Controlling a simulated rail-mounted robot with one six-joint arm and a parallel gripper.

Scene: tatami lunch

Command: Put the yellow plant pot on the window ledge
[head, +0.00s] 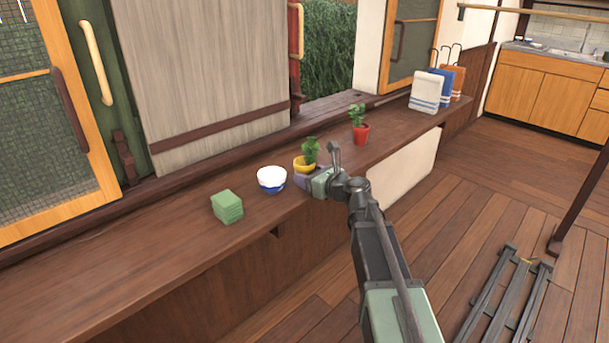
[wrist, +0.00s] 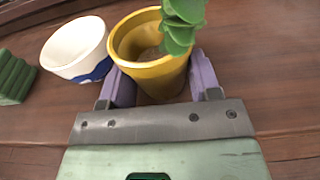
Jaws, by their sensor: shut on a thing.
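The yellow plant pot (head: 304,166) with a green plant stands upright at the wooden window ledge (head: 120,258), between a white bowl and a red pot. My gripper (head: 308,175) reaches it from the front right and is shut on it. In the wrist view the yellow pot (wrist: 152,72) sits between the two purple fingers of my gripper (wrist: 160,85). Part of the plant is cut off at the top of that view. I cannot tell whether the pot's base touches the ledge.
A white and blue bowl (head: 271,179) stands just left of the pot, and a green block (head: 227,206) is further left. A red pot with a plant (head: 360,131) stands to the right. Hanging towels (head: 428,90) are at the far right end. The ledge's left part is clear.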

